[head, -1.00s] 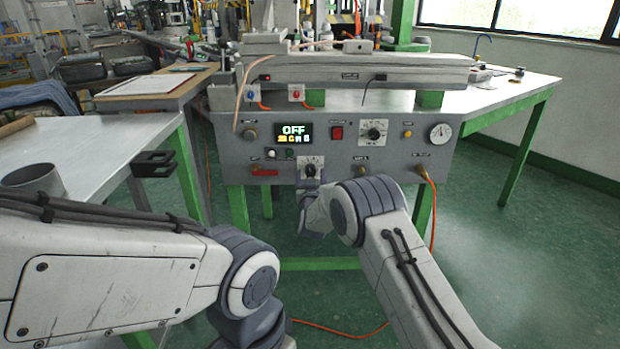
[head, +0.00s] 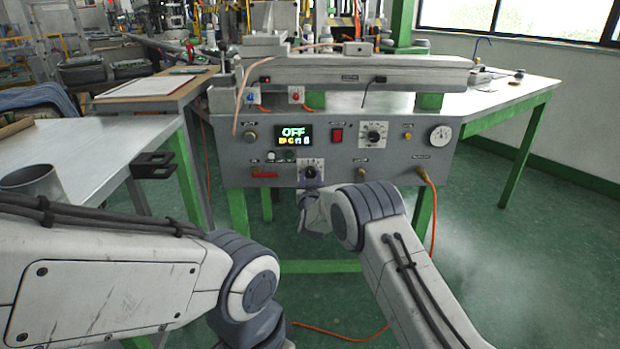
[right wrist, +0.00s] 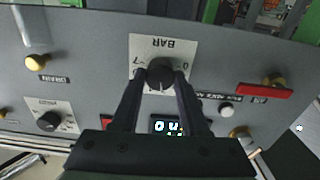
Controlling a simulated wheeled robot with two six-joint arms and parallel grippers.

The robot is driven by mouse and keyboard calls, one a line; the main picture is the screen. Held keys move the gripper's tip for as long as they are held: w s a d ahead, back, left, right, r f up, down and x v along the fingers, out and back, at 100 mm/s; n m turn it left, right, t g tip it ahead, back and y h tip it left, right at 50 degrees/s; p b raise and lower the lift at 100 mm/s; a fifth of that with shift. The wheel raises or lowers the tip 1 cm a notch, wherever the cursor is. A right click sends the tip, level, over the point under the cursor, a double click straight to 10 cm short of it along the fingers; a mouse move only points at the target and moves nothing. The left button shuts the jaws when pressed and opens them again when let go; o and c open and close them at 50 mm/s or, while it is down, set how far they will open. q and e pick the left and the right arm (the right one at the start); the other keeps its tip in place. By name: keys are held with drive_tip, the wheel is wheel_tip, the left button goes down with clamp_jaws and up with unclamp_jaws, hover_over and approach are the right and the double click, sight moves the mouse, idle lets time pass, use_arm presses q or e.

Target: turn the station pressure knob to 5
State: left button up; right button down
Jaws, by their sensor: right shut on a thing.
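The station pressure knob (right wrist: 160,72) is black, on a white plate marked BAR, upside down in the right wrist view. It also shows low on the grey front panel in the head view (head: 310,171). My right gripper (right wrist: 161,82) has one finger on each side of the knob and is shut on it. A white mark shows on the knob, but I cannot read its exact setting on the scale. In the head view my right wrist sits just below the knob, and the fingertips are hard to make out. My left arm comes in from the left; its gripper is out of view.
A red lever (right wrist: 265,93) is beside the knob. A grey table (head: 95,150) stands at left.

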drive_tip(key=m+b, duration=0.3)
drive_tip(key=m, duration=0.3)
drive_tip(key=shift+f, duration=0.2)
drive_tip(key=shift+r+m+b, duration=0.1)
drive_tip(key=shift+m+b, duration=1.45)
drive_tip(key=shift+m, duration=1.15)
drive_tip(key=shift+c, duration=2.1)
unclamp_jaws()
drive_tip(key=shift+s+d, duration=0.1)
drive_tip(key=shift+s+r, duration=0.1)
drive_tip(key=shift+s, duration=0.2)
drive_tip(key=s+p, duration=0.2)
drive_tip(key=s, duration=0.7)
drive_tip(key=shift+s, duration=0.35)
drive_tip(key=shift+d, duration=0.1)
